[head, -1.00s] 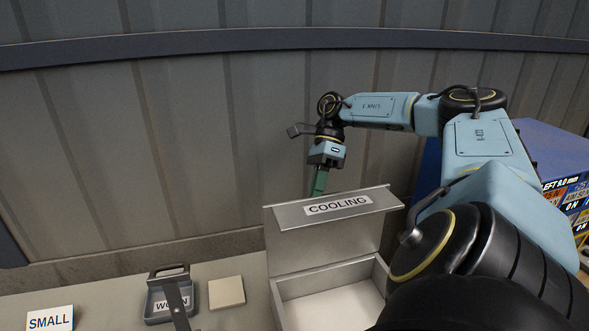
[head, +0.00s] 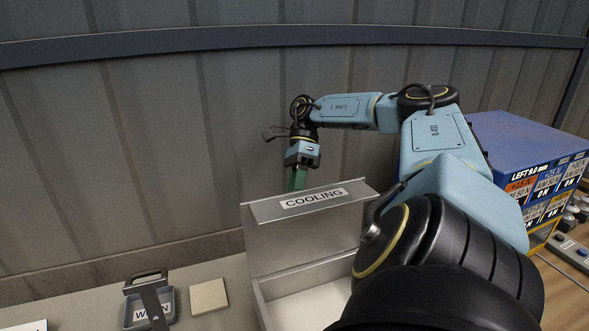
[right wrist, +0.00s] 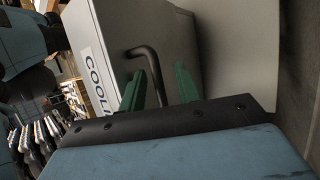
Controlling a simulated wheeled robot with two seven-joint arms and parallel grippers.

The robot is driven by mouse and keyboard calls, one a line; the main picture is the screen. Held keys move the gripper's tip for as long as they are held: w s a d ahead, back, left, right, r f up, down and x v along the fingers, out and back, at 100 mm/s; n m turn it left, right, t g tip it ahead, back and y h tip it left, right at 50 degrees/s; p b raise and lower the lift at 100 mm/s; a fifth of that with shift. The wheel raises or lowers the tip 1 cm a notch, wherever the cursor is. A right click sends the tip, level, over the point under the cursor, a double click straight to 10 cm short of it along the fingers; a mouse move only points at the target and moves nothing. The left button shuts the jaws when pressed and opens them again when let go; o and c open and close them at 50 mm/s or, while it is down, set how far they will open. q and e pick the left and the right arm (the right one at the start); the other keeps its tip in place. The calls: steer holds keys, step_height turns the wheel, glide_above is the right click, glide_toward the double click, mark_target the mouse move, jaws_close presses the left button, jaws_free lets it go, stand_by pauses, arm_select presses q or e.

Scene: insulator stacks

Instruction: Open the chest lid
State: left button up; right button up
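The chest (head: 258,300) is a light grey box labelled COOLING at the table's back. Its lid (head: 300,245) stands raised, with the labelled strip (head: 314,198) along its top, and the pale interior shows. My right gripper (head: 298,180) points down at the lid's upper edge from behind; the lid hides its fingertips. In the right wrist view its two green fingers (right wrist: 160,88) are spread apart. A dark bent handle (right wrist: 150,62) shows between them, with space on its right; contact cannot be told. My left gripper is not in view.
Left of the chest are a beige square block (head: 208,297) and a grey tray (head: 172,305) with a dark handled piece over it. A blue labelled case (head: 535,140) stands at right, beyond my right arm. A corrugated wall (head: 150,150) closes the back.

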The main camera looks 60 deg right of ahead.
steer(key=shift+r, duration=0.15)
steer(key=p+v, duration=0.3)
steer(key=v, duration=0.4)
steer(key=shift+d+r, duration=0.1)
stand_by(0.3)
steer(key=b+x, duration=0.2)
steer(key=x, duration=0.5)
steer(key=shift+b, duration=0.4)
